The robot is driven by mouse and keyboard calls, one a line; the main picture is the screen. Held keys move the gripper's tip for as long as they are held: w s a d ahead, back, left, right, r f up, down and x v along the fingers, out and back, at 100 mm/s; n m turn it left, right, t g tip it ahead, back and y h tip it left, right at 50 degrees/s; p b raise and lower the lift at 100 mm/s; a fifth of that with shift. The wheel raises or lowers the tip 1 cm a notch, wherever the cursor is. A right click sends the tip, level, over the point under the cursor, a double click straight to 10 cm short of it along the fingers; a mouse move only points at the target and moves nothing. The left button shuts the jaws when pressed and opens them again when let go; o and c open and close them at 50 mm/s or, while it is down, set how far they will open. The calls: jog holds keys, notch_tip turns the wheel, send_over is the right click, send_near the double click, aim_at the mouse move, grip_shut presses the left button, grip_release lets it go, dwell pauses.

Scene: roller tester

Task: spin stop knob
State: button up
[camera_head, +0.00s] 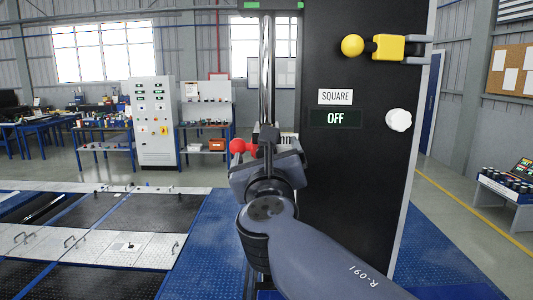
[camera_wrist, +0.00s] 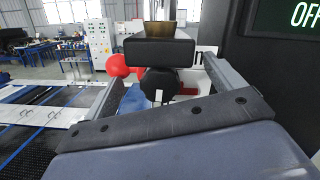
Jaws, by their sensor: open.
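My gripper (camera_head: 268,172) is in front of the left edge of a black panel, near a vertical chrome post. In the wrist view its two fingers are apart. Between them, in the picture, are a dark block (camera_wrist: 160,52) and a rounded black part (camera_wrist: 158,88); contact cannot be told. A red rounded knob (camera_head: 238,146) is just left of the gripper; it also shows in the wrist view (camera_wrist: 118,66), outside the left finger. A white lobed knob (camera_head: 399,120) is on the panel's right side. No knob is labelled stop.
The black panel (camera_head: 350,200) bears a SQUARE label (camera_head: 335,97), an OFF display (camera_head: 335,119) and a yellow ball (camera_head: 352,46) beside a yellow block (camera_head: 388,47). The chrome post (camera_head: 267,70) rises behind my gripper. Blue floor (camera_head: 215,235) lies to the left.

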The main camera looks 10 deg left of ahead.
jog(key=shift+s, duration=0.1)
jog(key=shift+v, duration=2.9)
jog(key=x, duration=0.6)
jog(key=shift+f+m+b, duration=0.2)
jog(key=shift+m+b, duration=0.3)
jog(key=shift+r+m+h+b, duration=0.15)
jog(key=shift+m+h+b, duration=0.3)
jog(key=shift+m, duration=0.65)
jog(key=shift+r, duration=0.1)
